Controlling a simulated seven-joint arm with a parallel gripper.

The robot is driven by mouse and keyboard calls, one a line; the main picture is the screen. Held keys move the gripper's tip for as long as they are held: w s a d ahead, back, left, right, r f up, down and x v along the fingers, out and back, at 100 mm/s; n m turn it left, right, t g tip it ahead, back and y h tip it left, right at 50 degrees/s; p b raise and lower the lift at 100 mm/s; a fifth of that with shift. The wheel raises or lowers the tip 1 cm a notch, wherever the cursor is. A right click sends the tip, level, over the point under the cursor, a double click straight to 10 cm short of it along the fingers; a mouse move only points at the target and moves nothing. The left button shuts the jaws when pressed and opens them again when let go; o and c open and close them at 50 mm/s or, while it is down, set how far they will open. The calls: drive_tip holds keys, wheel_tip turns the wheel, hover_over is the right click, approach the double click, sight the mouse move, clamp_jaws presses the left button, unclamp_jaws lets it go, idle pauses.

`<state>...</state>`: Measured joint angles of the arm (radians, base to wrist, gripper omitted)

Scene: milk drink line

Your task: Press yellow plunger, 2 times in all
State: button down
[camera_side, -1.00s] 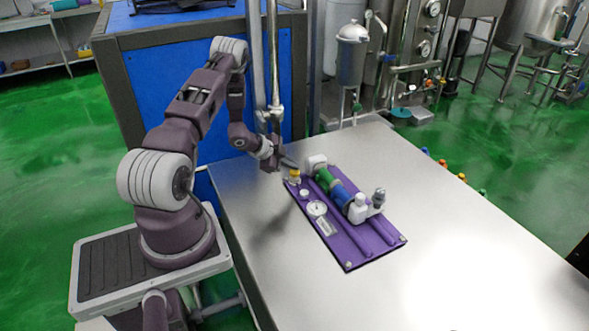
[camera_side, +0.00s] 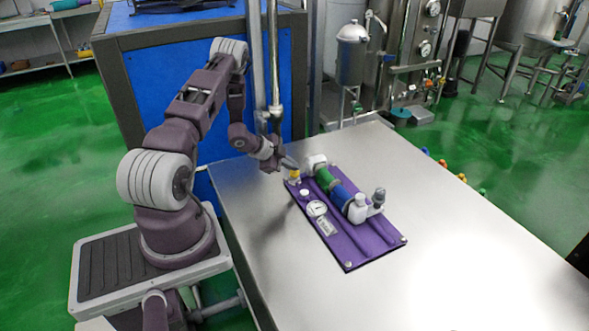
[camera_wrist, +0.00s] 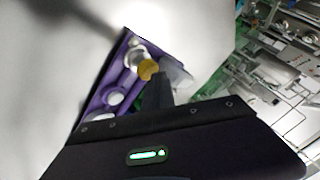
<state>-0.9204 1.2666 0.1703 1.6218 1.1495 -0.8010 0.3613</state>
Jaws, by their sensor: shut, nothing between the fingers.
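The yellow plunger (camera_side: 294,174) stands at the far left corner of the purple board (camera_side: 352,254), on a pale base. In the wrist view the yellow plunger (camera_wrist: 148,69) shows as a round yellow cap just beyond my fingertips. My gripper (camera_side: 293,165) is shut and empty, its tips pointing down at the plunger. In the wrist view my gripper (camera_wrist: 154,82) partly overlaps the cap's lower edge. The tips are at or very close to the cap; I cannot tell whether they touch it, or how far it is pressed.
The board also carries a green and blue cylinder (camera_side: 341,193), a round gauge (camera_side: 317,208), a white knob (camera_side: 304,193) and a white bottle (camera_side: 358,209). The steel table (camera_side: 450,240) is clear around it. Steel pipes (camera_side: 274,70) rise behind my gripper.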

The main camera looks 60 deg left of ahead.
sight(292, 172)
drive_tip(key=shift+r, duration=1.25)
wheel_tip(292, 172, up, 5)
idle(0.3)
